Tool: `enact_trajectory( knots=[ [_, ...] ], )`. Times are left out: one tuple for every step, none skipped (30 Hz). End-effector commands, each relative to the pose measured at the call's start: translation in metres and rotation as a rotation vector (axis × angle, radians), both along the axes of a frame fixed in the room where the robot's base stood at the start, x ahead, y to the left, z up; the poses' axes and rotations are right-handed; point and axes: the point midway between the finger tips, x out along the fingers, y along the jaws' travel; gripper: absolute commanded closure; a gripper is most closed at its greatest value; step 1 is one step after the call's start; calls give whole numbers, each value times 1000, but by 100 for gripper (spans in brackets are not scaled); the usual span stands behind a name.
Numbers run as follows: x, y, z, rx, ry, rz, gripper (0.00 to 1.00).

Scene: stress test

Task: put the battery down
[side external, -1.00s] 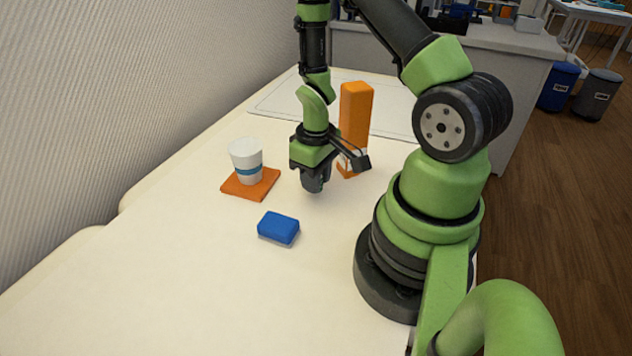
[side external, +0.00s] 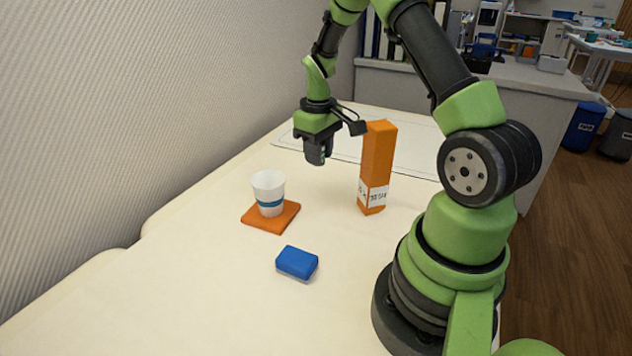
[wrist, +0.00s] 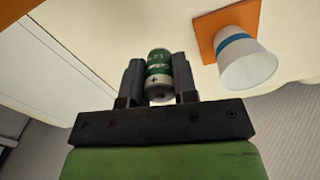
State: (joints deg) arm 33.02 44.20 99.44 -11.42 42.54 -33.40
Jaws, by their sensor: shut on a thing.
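My gripper (side external: 319,158) is above the table, between the white cup and the tall orange box in the side view and farther back than the cup. In the wrist view my gripper (wrist: 158,85) is shut on a green and silver battery (wrist: 158,66) with a plus mark near its end. The battery sits between the two dark fingers. In the side view the fingers mostly hide it. It is held clear of the tabletop (side external: 190,290).
A white cup with a blue band (side external: 268,187) stands on an orange coaster (side external: 285,221). A tall orange box (side external: 377,155) stands right of my gripper. A blue and white sponge-like block (side external: 297,261) lies nearer the camera. The table's front is clear.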

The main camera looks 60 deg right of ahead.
Motion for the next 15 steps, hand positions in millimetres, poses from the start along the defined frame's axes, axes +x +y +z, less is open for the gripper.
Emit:
enact_trajectory(
  knots=[
    [10, -12, -1, -2, -3, -4, 97],
    [14, -18, 0, -3, -3, -4, 97],
    [19, -26, 0, -2, -3, -6, 97],
    [23, -31, 0, -1, -2, -8, 97],
    [26, -36, 1, -1, -2, -7, 97],
    [30, -42, 1, -2, -3, -10, 97],
    [32, -46, 2, -1, -3, -11, 97],
    [35, -50, 3, -2, -4, -12, 97],
    [37, -54, 3, -1, -4, -13, 97],
    [38, -56, 3, -1, -4, -13, 97],
    [40, -59, 4, -1, -5, -14, 97],
    [41, -61, 4, 0, -5, -16, 97],
    [42, -63, 4, 0, -5, -16, 97],
    [42, -64, 5, 1, -5, -17, 97],
    [43, -65, 4, 0, -5, -16, 97]
  ],
)
